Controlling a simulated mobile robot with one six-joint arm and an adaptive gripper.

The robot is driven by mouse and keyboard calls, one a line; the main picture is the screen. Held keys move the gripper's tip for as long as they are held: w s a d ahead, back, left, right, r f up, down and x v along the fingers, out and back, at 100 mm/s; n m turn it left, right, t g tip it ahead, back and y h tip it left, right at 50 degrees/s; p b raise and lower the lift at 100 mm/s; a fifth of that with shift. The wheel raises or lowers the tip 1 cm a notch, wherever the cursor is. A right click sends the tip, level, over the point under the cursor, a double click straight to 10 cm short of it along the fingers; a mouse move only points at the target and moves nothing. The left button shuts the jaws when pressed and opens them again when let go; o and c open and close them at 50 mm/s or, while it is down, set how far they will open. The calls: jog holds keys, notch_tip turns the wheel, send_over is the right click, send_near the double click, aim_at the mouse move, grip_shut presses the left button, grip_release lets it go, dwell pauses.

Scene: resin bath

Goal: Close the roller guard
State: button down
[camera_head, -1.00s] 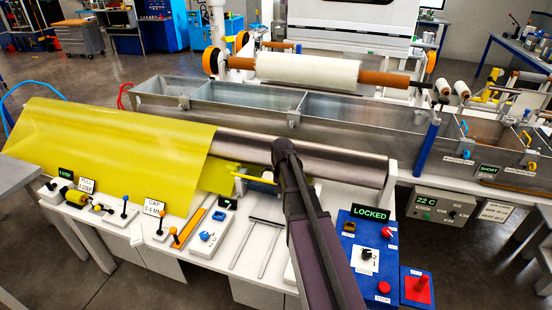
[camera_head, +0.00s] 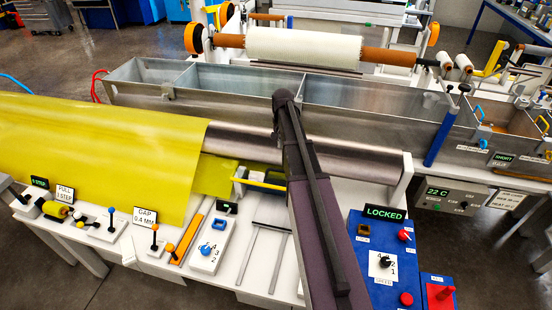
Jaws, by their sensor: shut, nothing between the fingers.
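A yellow bar handle (camera_head: 262,182) on white end brackets sits in front of the long steel roller (camera_head: 320,151). It looks like part of the roller guard, but I cannot tell how far the guard is open. A yellow sheet (camera_head: 90,150) covers the left part of the roller. My dark arm rises from the bottom centre across the roller and hides the handle's right end. My gripper does not show; I cannot tell whether anything touches the handle.
A blue panel (camera_head: 376,268) with a green LOCKED display (camera_head: 385,212) and a red button lies right of my arm. Two thin rails (camera_head: 265,230) lie on the white bench before the handle. Small levers and knobs stand to the left. A steel trough (camera_head: 345,115) runs behind.

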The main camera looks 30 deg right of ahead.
aim_at(281, 162)
jog(key=shift+w+d+r, duration=0.1)
jog(key=shift+w+d, duration=0.2)
jog(key=shift+f, duration=0.2)
jog(key=f+b, duration=0.9)
jog(key=b, duration=0.1)
jog(key=shift+s+a+f, duration=0.25)
jog(key=shift+s+f, duration=0.1)
jog(key=shift+s+a+r+p, duration=0.45)
jog(key=shift+s+a, duration=0.15)
jog(key=shift+s, duration=0.1)
jog(key=shift+s+a+r+p, duration=0.4)
jog(key=shift+s+a, duration=0.2)
jog(key=shift+s, duration=0.1)
